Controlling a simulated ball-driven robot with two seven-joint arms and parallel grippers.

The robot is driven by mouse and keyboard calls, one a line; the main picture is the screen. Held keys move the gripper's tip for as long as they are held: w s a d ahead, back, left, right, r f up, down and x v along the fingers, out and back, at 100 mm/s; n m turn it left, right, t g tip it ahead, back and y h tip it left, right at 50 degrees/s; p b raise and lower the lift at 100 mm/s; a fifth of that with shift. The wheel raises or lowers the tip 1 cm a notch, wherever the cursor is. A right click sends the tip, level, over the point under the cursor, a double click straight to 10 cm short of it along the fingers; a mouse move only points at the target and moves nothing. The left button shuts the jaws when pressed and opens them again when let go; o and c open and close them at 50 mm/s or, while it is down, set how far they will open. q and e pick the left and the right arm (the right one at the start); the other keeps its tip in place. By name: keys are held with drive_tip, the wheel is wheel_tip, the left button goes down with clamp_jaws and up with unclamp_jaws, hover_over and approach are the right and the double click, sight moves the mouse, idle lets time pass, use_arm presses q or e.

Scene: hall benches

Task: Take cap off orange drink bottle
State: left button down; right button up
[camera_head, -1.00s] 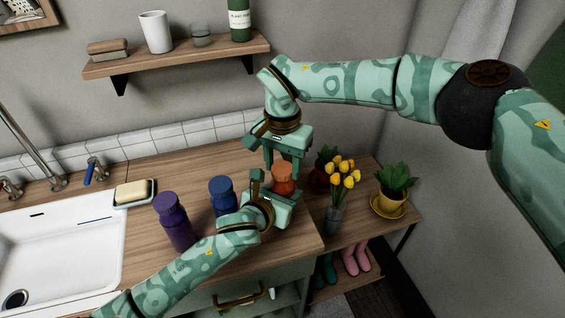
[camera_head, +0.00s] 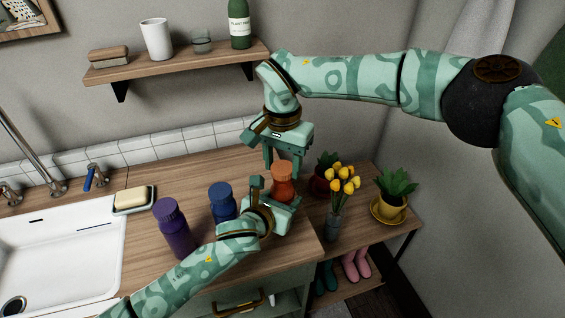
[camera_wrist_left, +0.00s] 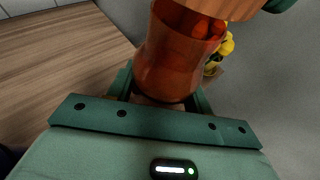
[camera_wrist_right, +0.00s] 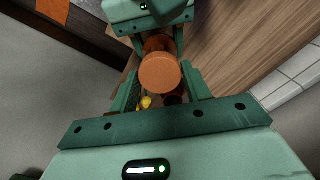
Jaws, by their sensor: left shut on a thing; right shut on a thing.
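The orange drink bottle (camera_head: 283,190) stands upright near the counter's right end, with its orange cap (camera_head: 281,168) at the top. My left gripper (camera_head: 277,200) is shut around the bottle's body from the side; the translucent body shows in the left wrist view (camera_wrist_left: 172,60), with the cap (camera_wrist_left: 225,7) at the top edge. My right gripper (camera_head: 283,163) points down from above and is shut on the cap, whose round top shows between its fingers in the right wrist view (camera_wrist_right: 160,73). The cap looks seated at the bottle's top; the joint is partly hidden.
A blue bottle (camera_head: 221,199) and a purple bottle (camera_head: 174,232) stand left of the orange one. A flower vase (camera_head: 332,224) and potted plants (camera_head: 393,205) stand lower to the right. The sink (camera_head: 60,252) is far left; a shelf (camera_head: 185,66) hangs above.

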sight(282, 167)
drive_tip(key=shift+r, duration=2)
use_arm(q)
drive_tip(key=c, duration=0.5)
unclamp_jaws()
